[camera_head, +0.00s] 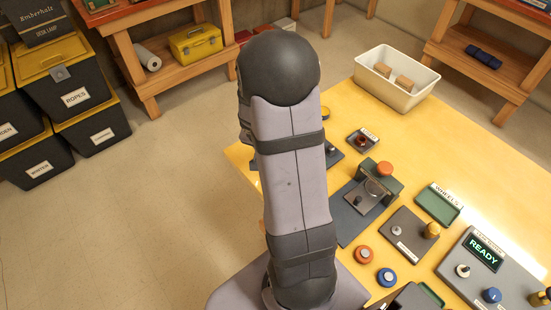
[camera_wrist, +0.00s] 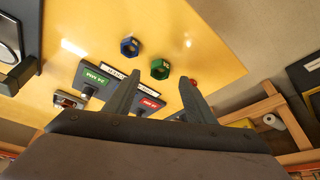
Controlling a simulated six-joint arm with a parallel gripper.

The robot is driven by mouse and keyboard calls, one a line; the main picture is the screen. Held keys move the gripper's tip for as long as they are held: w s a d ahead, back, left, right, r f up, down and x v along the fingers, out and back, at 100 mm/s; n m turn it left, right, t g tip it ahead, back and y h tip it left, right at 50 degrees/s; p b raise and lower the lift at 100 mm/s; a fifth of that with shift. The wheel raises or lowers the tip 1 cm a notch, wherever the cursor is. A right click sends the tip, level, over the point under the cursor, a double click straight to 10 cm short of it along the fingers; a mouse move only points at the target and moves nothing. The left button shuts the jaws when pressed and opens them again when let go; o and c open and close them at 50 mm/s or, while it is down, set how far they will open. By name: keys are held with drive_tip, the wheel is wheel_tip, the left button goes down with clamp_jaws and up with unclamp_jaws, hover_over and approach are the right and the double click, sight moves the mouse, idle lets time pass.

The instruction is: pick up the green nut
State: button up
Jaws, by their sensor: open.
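The green nut (camera_wrist: 160,69) lies on the yellow table in the wrist view. It appears just beyond my fingertips, in the gap between them, and nothing touches it that I can see. My gripper (camera_wrist: 161,81) is open and empty, with one dark finger on each side of the gap. In the head view my own arm hides the gripper and the green nut.
A blue nut (camera_wrist: 129,46) lies left of the green one. A white bin (camera_head: 396,80) holds brown blocks. A READY device (camera_head: 483,252) stands at right.

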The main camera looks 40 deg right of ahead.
drive_tip(key=shift+b+x, duration=0.3)
drive_tip(key=shift+x, duration=2)
drive_tip(key=c, duration=1.2)
